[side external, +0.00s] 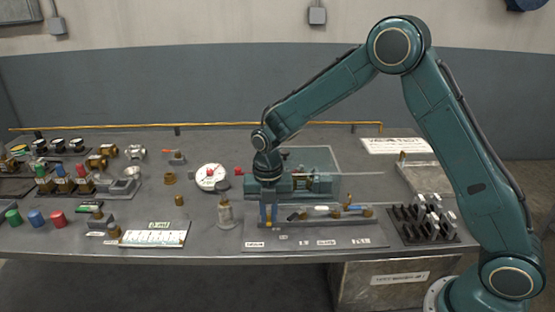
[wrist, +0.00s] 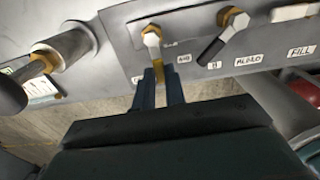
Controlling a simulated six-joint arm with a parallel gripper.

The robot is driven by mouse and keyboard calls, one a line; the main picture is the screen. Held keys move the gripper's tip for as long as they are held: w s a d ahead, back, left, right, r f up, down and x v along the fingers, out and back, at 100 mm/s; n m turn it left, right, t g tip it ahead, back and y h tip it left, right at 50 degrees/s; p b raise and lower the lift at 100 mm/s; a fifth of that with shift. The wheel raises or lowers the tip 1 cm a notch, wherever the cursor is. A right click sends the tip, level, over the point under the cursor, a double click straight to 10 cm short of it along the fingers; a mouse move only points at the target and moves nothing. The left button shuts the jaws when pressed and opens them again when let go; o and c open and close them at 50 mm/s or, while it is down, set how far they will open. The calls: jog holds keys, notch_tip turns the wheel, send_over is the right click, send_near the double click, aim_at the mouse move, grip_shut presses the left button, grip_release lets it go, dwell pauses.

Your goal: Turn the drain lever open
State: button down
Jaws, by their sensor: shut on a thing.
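In the side view my gripper (side external: 268,218) reaches down to the left end of the valve panel (side external: 320,237). It hides most of the lever there. The label below the lever is partly covered by a finger in the wrist view.
A black-handled lever (wrist: 211,50) is just right of the gripped one, and a white lever (wrist: 290,12) lies farther right. A rack of black and white pieces (side external: 424,220) is on the right.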

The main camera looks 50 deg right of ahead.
aim_at(270, 220)
jog(key=c, duration=1.5)
grip_release()
jog(key=shift+o, duration=0.2)
jog(key=shift+r, duration=0.1)
notch_tip(270, 220, up, 14)
jog(key=s+d+r+m+t, duration=0.35)
jog(key=s+r+m, duration=0.55)
jog(key=s+m, duration=0.45)
jog(key=s+d+f+m+t, duration=0.2)
jog(key=s+m, duration=1.1)
jog(key=s, duration=0.2)
jog(key=shift+s+m, duration=0.15)
jog(key=shift+m, duration=0.2)
